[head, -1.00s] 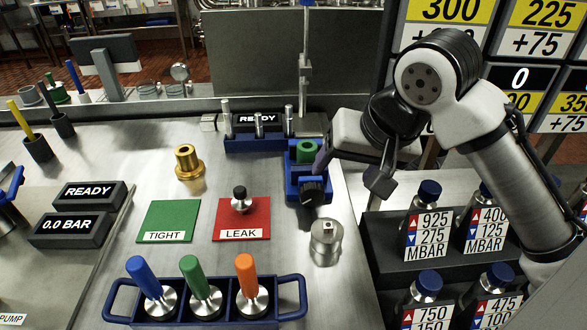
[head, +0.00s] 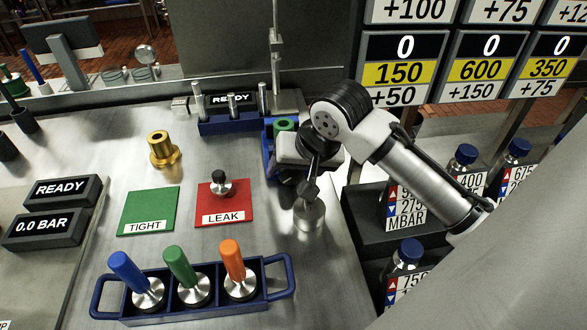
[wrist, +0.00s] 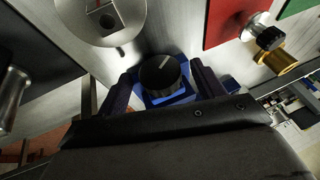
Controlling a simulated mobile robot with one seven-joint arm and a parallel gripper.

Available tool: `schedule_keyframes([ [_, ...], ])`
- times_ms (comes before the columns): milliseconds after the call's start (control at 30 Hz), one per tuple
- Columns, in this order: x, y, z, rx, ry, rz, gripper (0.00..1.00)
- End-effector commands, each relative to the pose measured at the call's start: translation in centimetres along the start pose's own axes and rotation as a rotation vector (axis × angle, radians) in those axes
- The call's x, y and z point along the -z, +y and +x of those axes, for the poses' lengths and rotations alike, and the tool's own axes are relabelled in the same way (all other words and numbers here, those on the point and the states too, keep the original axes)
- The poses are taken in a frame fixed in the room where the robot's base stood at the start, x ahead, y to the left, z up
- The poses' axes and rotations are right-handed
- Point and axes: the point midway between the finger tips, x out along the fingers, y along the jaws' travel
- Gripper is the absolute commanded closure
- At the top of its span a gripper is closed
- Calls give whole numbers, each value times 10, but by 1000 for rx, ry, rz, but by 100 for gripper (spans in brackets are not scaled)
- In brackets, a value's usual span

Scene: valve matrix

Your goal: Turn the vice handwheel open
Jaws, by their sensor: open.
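The blue vice (head: 268,158) stands at the right side of the bench, with a green part (head: 284,124) in it. My arm and gripper (head: 306,185) cover most of the vice in the head view, and its handwheel is hidden there. In the wrist view the black round handwheel (wrist: 158,74) with a white line shows on the blue vice body (wrist: 172,99). The two dark fingers of my gripper (wrist: 162,80) are apart, one on each side of the handwheel. I see a gap on the right; contact cannot be told.
A steel cylinder (head: 309,217) with a square hole stands close to my gripper. The red LEAK pad (head: 238,212) holds a black-knobbed piece (head: 221,184). A brass fitting (head: 163,150), the green TIGHT pad (head: 148,212) and a blue tool rack (head: 270,297) stand to the left.

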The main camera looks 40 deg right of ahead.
Motion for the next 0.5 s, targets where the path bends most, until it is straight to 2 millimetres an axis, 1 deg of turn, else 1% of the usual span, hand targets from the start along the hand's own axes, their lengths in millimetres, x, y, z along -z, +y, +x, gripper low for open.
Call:
schedule_keyframes([
  [133, 0, 0, 8, 0, 1, -1, 32],
  [400, 0, 0, 9, 0, 1, -1, 32],
  [500, 0, 0, 9, 0, 1, -1, 45],
])
